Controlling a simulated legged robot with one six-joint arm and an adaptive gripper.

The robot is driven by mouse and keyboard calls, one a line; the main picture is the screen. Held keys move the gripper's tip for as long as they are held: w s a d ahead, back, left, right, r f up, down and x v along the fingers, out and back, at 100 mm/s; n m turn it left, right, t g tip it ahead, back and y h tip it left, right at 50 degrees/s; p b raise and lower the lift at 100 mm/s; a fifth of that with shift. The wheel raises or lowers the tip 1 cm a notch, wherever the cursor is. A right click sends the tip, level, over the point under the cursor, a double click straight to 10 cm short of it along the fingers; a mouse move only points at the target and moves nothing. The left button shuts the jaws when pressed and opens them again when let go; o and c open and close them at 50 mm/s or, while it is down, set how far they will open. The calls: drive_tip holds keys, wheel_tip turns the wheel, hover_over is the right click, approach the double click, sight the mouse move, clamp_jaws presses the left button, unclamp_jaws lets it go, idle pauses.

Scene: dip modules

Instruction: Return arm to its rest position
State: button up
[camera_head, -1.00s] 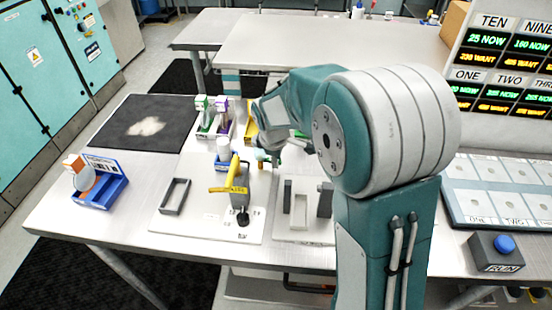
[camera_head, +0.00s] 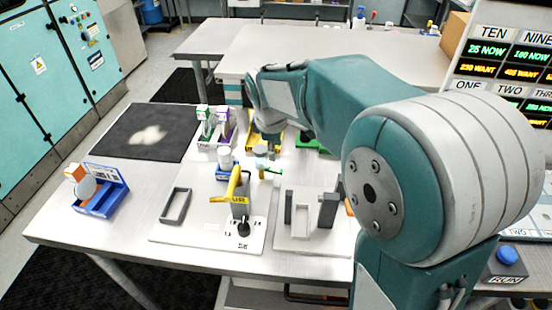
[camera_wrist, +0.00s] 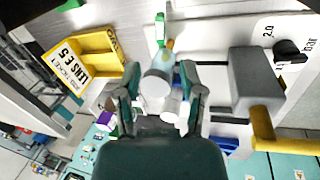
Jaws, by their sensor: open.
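My arm (camera_head: 360,90) reaches across the table from the right, its wrist bent down over the far side. My gripper shows in the wrist view (camera_wrist: 160,103), with two dark teal fingers spread apart. A pale cylinder (camera_wrist: 157,82) with a green part beyond it appears between the fingers in that view; I see no finger closed on it. In the head view the fingertips are hidden or too small to make out.
A test plate with a yellow lever (camera_head: 232,185) and a grey block fixture (camera_head: 327,210) stand below the arm. A blue bin (camera_head: 103,200), a yellow bin (camera_head: 266,137) and a RUN button (camera_head: 507,256) are around. A black mat (camera_head: 125,125) is mostly clear.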

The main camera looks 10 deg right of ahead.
drive_tip(key=shift+v, duration=1)
drive_tip(key=s+d+r+m+t, duration=0.1)
drive_tip(key=s+m, duration=0.5)
drive_tip(key=s, duration=0.5)
drive_tip(key=s+d+r+m+t+y, duration=0.1)
drive_tip(key=s+m, duration=0.5)
drive_tip(key=s, duration=0.6)
drive_tip(key=shift+s+d+r+t, duration=0.25)
drive_tip(key=shift+d+r+t, duration=0.1)
drive_tip(key=shift+d+t, duration=0.35)
